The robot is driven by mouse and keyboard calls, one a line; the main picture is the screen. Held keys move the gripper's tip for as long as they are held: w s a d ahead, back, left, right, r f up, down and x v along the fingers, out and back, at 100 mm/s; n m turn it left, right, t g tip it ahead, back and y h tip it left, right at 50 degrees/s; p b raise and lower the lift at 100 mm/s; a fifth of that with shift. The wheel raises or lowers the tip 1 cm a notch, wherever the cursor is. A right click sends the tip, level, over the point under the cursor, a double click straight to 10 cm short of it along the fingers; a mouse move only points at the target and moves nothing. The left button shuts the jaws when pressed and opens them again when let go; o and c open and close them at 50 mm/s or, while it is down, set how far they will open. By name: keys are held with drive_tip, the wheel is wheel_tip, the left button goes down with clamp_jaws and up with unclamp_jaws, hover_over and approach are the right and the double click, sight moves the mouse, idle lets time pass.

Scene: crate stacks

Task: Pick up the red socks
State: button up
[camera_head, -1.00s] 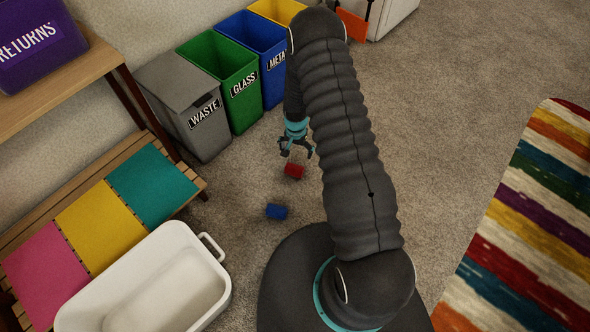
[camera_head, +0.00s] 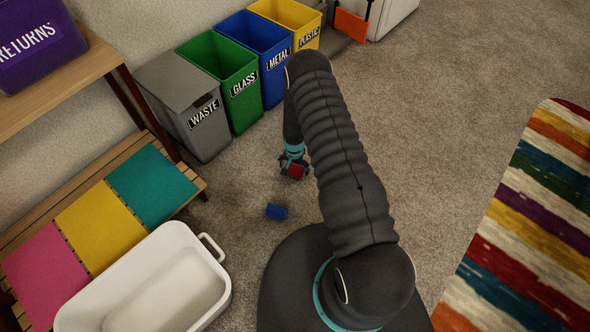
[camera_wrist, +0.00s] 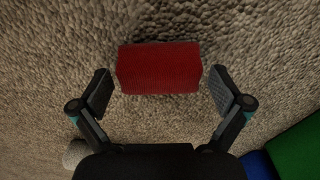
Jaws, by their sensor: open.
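The red socks (camera_head: 296,171) are a small red bundle on the carpet, in front of the bins in the head view. In the wrist view the red socks (camera_wrist: 159,67) lie ahead of and between the fingertips, with carpet showing on both sides. My gripper (camera_head: 293,168) is open over them; in the wrist view my gripper (camera_wrist: 161,92) has its two fingers spread wide, left and right of the bundle. I cannot tell whether either finger touches it.
A blue bundle (camera_head: 276,211) lies on the carpet nearby. Grey WASTE (camera_head: 190,115), green GLASS (camera_head: 238,103), blue METAL (camera_head: 275,78) and yellow PLASTIC (camera_head: 308,40) bins stand along the wall. A white tub (camera_head: 207,290) is at lower left. A striped rug (camera_head: 530,230) lies right.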

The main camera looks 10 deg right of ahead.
drive_tip(key=shift+f, duration=0.2)
drive_tip(key=c, duration=0.9)
drive_tip(key=shift+r, duration=0.1)
